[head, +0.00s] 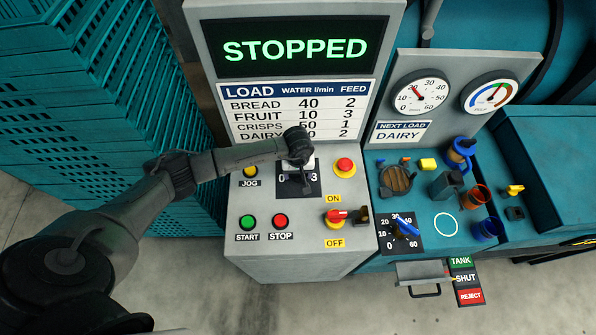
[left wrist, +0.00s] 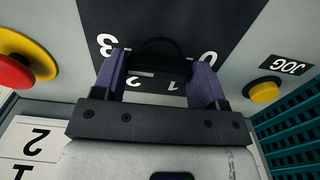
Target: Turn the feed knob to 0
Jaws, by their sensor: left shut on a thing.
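The feed dial plate (head: 313,188) is a black square on the grey control panel, with a 0 at left and a 3 at right showing beside my arm. My left gripper (head: 297,172) reaches over it from above and hides most of the knob. In the left wrist view the dark feed knob (left wrist: 155,62) sits between the two purple fingers of my left gripper (left wrist: 160,82), which are shut on it. The numbers 0, 1, 2 and 3 appear upside down around it. The knob's exact setting is hard to tell. My right gripper is not in view.
The screen (head: 295,50) reads STOPPED. A yellow jog button (head: 250,171) is left of the dial, a red button (head: 345,165) right of it. Teal crates (head: 150,110) stand left.

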